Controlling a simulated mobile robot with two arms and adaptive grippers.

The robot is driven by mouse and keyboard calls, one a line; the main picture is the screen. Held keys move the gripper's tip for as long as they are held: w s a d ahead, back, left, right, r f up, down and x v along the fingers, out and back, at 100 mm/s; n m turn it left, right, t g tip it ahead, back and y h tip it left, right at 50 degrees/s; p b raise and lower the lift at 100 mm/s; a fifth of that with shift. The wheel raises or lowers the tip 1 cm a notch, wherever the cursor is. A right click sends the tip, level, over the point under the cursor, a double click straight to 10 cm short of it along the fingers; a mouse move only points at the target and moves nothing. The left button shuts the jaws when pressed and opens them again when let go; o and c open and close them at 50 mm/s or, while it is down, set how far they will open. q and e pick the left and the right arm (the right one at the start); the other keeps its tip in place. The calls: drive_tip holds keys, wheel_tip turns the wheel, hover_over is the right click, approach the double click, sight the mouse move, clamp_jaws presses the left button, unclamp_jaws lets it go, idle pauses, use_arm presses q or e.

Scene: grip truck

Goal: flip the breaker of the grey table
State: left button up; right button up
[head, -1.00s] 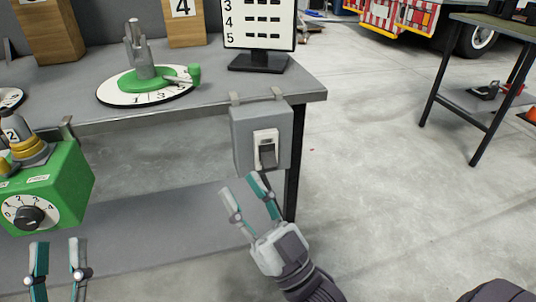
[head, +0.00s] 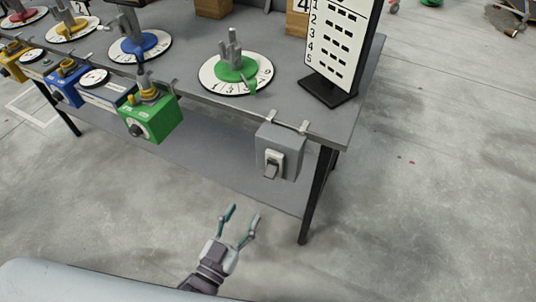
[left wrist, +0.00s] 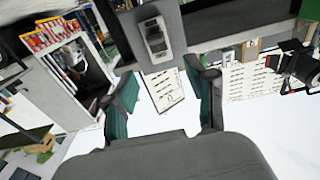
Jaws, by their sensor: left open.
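The breaker is a grey box (head: 290,141) hung by two clips on the front edge of the grey table (head: 285,88), near its right corner. Its light switch plate carries a dark lever (head: 271,170) that sticks out at the lower part of the plate. The breaker box also shows at the top of the left wrist view (left wrist: 172,20). My left gripper (head: 245,212) is open and empty, below and in front of the breaker, apart from it. In the left wrist view its two fingers (left wrist: 160,90) are spread with nothing between them. My right gripper is not in view.
A green box (head: 152,118) with a dial hangs left of the breaker. A green dial with a grey handle (head: 236,72) and a numbered board (head: 345,40) stand on the table. A dark table leg (head: 318,195) is right of the breaker. The floor in front is clear.

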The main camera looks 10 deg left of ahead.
sight(268, 176)
use_arm(q)
drive_tip(key=x, duration=0.8)
drive_tip(key=p+x, duration=0.1)
drive_tip(key=x, duration=0.4)
drive_tip(key=shift+s+d+f, duration=0.15)
drive_tip(key=shift+d+f, duration=0.1)
drive_tip(key=shift+f, duration=0.1)
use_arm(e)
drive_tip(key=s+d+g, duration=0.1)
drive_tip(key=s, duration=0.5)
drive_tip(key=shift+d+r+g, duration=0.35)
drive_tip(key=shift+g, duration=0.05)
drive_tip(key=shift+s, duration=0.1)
use_arm(q)
clamp_jaws()
wheel_tip(268, 176, up, 3)
drive_tip(key=g+p, duration=0.2)
drive_tip(key=p, duration=0.5)
drive_tip(key=g+y+p, duration=0.1)
drive_tip(key=g+p, duration=0.2)
drive_tip(key=p, duration=0.5)
drive_tip(key=shift+f+y+p, duration=0.1)
drive_tip(key=shift+y+p, duration=0.2)
drive_tip(key=shift+f+g+p, duration=0.25)
drive_tip(key=shift+g+p, duration=0.05)
drive_tip(key=shift+p, duration=0.15)
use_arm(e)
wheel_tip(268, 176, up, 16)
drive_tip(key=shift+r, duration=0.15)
